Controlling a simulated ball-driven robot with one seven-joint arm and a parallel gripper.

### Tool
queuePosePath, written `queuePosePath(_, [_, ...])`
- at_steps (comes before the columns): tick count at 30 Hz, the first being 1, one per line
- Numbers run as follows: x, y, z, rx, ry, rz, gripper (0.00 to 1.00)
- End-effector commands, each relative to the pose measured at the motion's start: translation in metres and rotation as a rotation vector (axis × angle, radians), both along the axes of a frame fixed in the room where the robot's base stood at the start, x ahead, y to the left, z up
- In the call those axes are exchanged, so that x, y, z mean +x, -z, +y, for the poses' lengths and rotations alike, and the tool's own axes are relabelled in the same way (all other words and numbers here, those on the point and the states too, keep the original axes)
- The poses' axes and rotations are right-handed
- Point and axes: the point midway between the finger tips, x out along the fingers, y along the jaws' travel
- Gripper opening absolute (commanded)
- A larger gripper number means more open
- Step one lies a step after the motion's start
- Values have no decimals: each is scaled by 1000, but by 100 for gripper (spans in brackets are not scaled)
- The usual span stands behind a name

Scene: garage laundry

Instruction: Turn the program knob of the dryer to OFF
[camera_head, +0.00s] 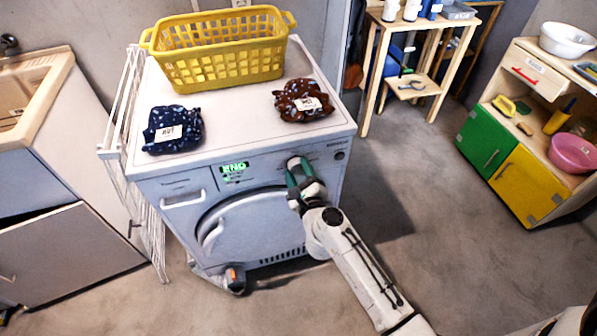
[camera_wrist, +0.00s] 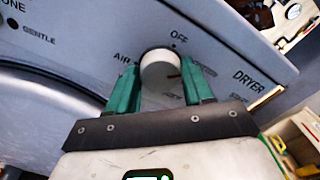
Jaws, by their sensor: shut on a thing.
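The white dryer (camera_head: 250,215) stands at the centre of the head view, its front panel facing me. Its white round program knob (camera_wrist: 158,70) shows in the wrist view, below the OFF label (camera_wrist: 179,37) and right of the AIR label (camera_wrist: 123,58). A small reddish mark shows at the knob's lower right, away from OFF. My gripper (camera_wrist: 161,76) has its green fingers on either side of the knob, shut on it. In the head view my gripper (camera_head: 299,176) reaches the panel right of the green END display (camera_head: 234,168). The fingers hide some panel labels.
A yellow basket (camera_head: 218,72) and two cloth bundles, one dark blue (camera_head: 163,145) and one brown (camera_head: 317,112), lie on the dryer. A white drying rack (camera_head: 140,190) leans at its left. A wooden shelf stands at right; the floor between is clear.

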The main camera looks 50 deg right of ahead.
Motion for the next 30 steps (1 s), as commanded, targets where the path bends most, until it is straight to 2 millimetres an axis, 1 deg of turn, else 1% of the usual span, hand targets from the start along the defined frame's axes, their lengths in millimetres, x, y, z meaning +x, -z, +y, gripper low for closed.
queuePosePath(1, [0,0,0,0,0,0,42])
queuePosePath(6, [0,0,0,0,-1,1,25])
queuePosePath(8, [0,0,0,0,-1,1,21])
queuePosePath(14, [0,0,0,-13,-1,9,21])
queuePosePath(20, [0,-1,1,-74,-2,53,21])
queuePosePath(30, [1,-1,2,-302,-4,207,21])
